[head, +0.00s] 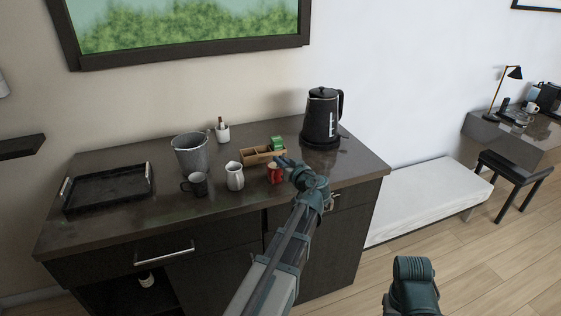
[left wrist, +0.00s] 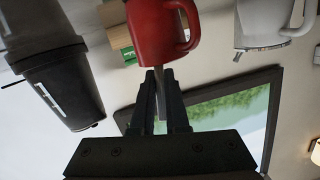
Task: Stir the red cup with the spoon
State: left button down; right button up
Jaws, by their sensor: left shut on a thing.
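The red cup (head: 274,174) stands upright near the front right of the dark vanity top (head: 225,211). The left wrist view is upside down; there the red cup (left wrist: 163,30) is close, with its mouth toward my gripper. My left gripper (head: 284,163) is beside and above the cup in the head view. In the wrist view its fingers (left wrist: 160,78) are shut on the thin grey spoon handle (left wrist: 161,92). The spoon runs from the fingers to the cup's mouth; its bowl is hidden, apparently inside the cup. My right gripper is out of view.
A grey bucket (head: 189,154), a white holder (head: 222,133) and a black tray (head: 107,188) are farther left. The front edge is mostly clear.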

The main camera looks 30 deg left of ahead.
pick_arm(q)
jog(key=shift+r, duration=0.15)
notch_tip(320, 180, up, 6)
jog(key=d+p, duration=0.2)
jog(key=p, duration=0.4)
jog(key=shift+s+d+p, duration=0.25)
jog(key=shift+d+p, duration=0.05)
jog(key=shift+d, duration=0.05)
jog(key=shift+r, duration=0.1)
dwell(0.8)
notch_tip(320, 180, up, 5)
jog(key=p, duration=0.5)
